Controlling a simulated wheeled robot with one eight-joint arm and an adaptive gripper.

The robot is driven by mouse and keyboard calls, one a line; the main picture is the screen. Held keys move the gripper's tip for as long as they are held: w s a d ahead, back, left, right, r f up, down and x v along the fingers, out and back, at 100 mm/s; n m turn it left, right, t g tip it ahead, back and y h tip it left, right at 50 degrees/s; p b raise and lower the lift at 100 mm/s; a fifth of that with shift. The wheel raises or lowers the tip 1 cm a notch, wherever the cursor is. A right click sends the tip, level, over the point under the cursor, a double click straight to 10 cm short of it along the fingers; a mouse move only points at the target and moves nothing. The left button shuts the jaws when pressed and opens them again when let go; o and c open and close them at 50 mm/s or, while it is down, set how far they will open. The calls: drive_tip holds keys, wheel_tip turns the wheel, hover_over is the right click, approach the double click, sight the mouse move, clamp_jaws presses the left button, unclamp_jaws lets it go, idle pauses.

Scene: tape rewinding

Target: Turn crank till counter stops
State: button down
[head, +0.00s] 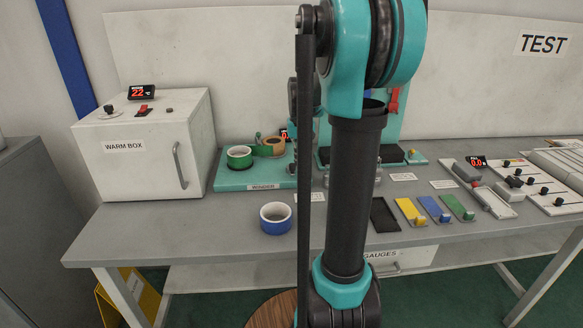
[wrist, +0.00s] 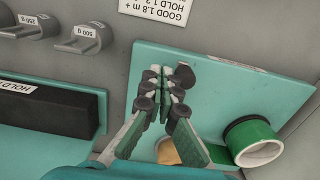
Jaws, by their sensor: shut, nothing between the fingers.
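The winder's teal board (head: 228,186) sits on the bench left of my arm in the head view. A green tape roll (head: 239,157) and a tan roll (head: 271,147) are on it. A small counter (head: 285,134) with a red digit is partly hidden behind my arm. In the wrist view my gripper (wrist: 166,82) is shut and empty, over the teal board (wrist: 225,80). The green roll (wrist: 255,143) is to its lower right, apart from it. Part of the tan roll (wrist: 168,152) shows behind the fingers. I cannot make out the crank.
A blue-sided tape roll (head: 276,218) stands in front of the winder. The warm box (head: 150,160) is at the left. Metal weights (wrist: 85,38), a card (wrist: 155,10) and a black block (wrist: 45,108) lie beside the board. Coloured gauges (head: 410,211) lie to the right.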

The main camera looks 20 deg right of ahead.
drive_tip(key=shift+a, duration=0.1)
drive_tip(key=shift+s+a, duration=0.15)
drive_tip(key=shift+a, duration=0.85)
drive_tip(key=shift+w+a, duration=0.25)
drive_tip(key=shift+a, duration=0.65)
drive_tip(key=shift+w+a, duration=0.65)
drive_tip(key=shift+a, duration=0.2)
drive_tip(key=shift+w, duration=0.15)
